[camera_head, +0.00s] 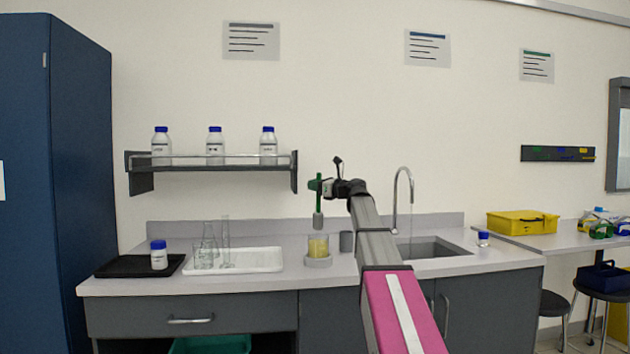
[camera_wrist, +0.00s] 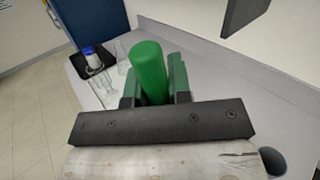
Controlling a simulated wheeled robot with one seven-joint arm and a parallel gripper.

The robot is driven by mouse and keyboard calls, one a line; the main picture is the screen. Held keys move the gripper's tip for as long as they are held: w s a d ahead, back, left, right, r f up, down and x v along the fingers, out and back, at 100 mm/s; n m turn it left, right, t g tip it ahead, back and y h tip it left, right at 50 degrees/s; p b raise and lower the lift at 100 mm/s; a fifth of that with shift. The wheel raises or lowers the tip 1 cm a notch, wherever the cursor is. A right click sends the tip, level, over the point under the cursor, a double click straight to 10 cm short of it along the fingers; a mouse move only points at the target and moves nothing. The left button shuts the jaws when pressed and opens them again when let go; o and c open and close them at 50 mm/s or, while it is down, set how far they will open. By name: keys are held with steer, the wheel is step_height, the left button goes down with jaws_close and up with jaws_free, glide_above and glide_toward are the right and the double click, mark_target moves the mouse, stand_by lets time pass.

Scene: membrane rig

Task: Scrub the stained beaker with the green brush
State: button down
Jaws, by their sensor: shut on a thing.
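The green brush (camera_head: 318,201) is upright in my gripper (camera_head: 316,185), its grey head pointing down. In the wrist view its thick green handle (camera_wrist: 150,70) sits between the two fingers of my gripper (camera_wrist: 155,85), which is shut on it. The stained beaker (camera_head: 318,246), yellowish inside, stands in a light grey round holder (camera_head: 318,261) on the counter. The brush head is above the beaker's mouth, apart from it by a small gap. The beaker is not visible in the wrist view.
A white tray (camera_head: 262,266) with clear glassware is left of the beaker. A black tray (camera_head: 112,268) with a blue-capped bottle (camera_head: 158,255) lies further left. A grey cup (camera_head: 346,242) and the sink (camera_head: 440,248) are to the right. A bottle shelf (camera_head: 215,164) hangs above.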

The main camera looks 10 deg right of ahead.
mark_target(320, 219)
steer(key=shift+f, duration=6.4)
